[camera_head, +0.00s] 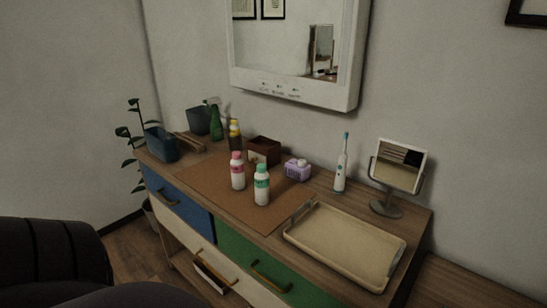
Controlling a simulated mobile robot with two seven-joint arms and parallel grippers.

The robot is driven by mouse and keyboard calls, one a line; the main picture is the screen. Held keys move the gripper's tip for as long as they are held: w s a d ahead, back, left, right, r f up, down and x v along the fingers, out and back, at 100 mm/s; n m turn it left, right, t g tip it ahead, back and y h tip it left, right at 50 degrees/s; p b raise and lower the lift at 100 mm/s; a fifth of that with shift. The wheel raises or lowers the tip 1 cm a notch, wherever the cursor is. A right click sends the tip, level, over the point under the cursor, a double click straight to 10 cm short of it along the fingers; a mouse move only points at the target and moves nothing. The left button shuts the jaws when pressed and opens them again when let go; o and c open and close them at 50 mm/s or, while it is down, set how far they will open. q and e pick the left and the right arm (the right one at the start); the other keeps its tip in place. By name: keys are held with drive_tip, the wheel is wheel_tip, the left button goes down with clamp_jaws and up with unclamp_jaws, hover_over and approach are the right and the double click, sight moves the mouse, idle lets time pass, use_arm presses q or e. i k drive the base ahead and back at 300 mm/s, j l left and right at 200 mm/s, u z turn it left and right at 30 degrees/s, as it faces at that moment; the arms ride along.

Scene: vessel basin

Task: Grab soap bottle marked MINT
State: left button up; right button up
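Two white bottles stand upright near the middle of the dresser top. One bottle has a teal-green cap and label band (262,185); the other has a pink cap and label band (237,172) and stands just to its left and slightly behind. The lettering on both is too small to read, so I cannot confirm which is marked MINT. Neither of my grippers is in view, and nothing is touching the bottles.
A brown mat (210,185) lies under the bottles. A beige tray (345,246) is at front right, with a small mirror (398,167) and toothbrush (341,165) behind. A purple container (298,169), brown box (264,151), green spray bottle (215,122) and blue bin (160,145) stand around.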

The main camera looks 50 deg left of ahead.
sight(262, 177)
drive_tip(key=u, duration=1.65)
drive_tip(key=i+j, duration=0.15)
drive_tip(key=j, duration=0.25)
drive_tip(key=i+j+z, duration=0.1)
drive_tip(key=j, duration=0.3)
drive_tip(key=i+j, duration=0.15)
drive_tip(key=j, duration=0.25)
drive_tip(key=z, duration=0.05)
